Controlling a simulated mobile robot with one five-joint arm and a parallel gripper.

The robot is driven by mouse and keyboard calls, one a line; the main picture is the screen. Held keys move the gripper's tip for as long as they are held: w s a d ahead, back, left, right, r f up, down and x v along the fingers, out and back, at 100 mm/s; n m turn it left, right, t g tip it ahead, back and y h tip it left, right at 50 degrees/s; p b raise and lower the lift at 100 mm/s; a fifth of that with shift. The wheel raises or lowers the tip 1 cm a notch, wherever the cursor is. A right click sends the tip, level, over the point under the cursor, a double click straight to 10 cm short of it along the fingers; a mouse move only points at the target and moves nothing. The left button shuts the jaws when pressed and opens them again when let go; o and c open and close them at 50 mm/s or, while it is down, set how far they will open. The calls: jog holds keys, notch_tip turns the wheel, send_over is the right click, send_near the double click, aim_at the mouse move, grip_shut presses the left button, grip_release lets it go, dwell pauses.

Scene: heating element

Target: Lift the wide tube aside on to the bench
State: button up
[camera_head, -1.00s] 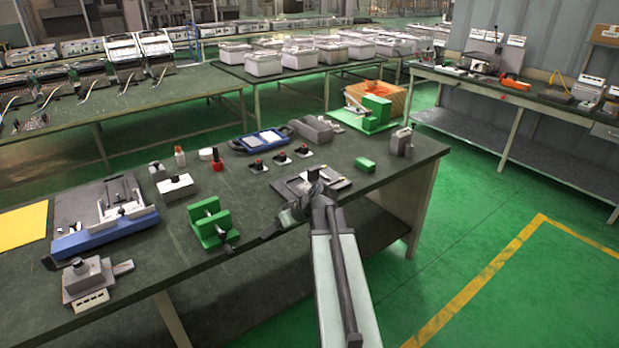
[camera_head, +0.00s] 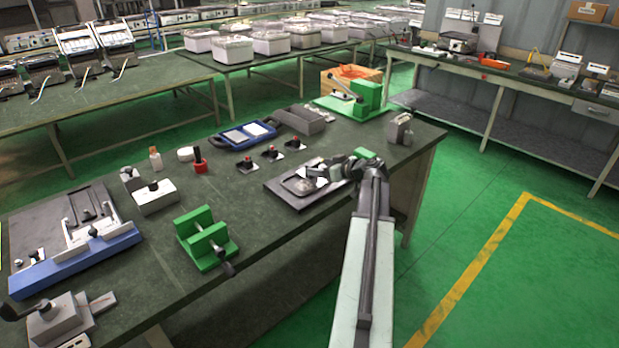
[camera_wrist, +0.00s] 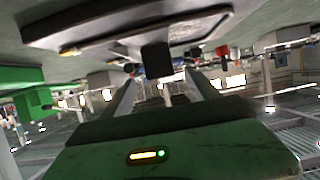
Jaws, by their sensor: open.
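My gripper (camera_head: 338,168) is at the right end of a dark flat plate (camera_head: 284,192) on the bench (camera_head: 170,245). A shallow grey fitting (camera_head: 299,186) lies on the plate, with a small white piece (camera_head: 316,172) by the gripper. I cannot pick out a wide tube for certain. In the wrist view my gripper (camera_wrist: 162,85) has its two fingers apart, with nothing seen held between them. The dark plate (camera_wrist: 100,38) hangs across the top of that view, and a black block (camera_wrist: 157,58) shows just above the gap.
A green clamp (camera_head: 207,238) stands left of the plate, and red-topped knobs (camera_head: 270,153) stand behind it. A green press (camera_head: 366,98) and a grey block (camera_head: 399,128) stand at the far right. Bare bench lies between the clamp and the plate.

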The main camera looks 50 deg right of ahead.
jog(key=b+x, duration=0.1)
jog(key=x, duration=0.1)
jog(key=b+x, duration=0.1)
jog(key=x, duration=0.2)
jog(key=shift+w+f, duration=0.1)
jog(key=shift+f, duration=0.4)
jog(key=shift+r, duration=0.1)
grip_shut()
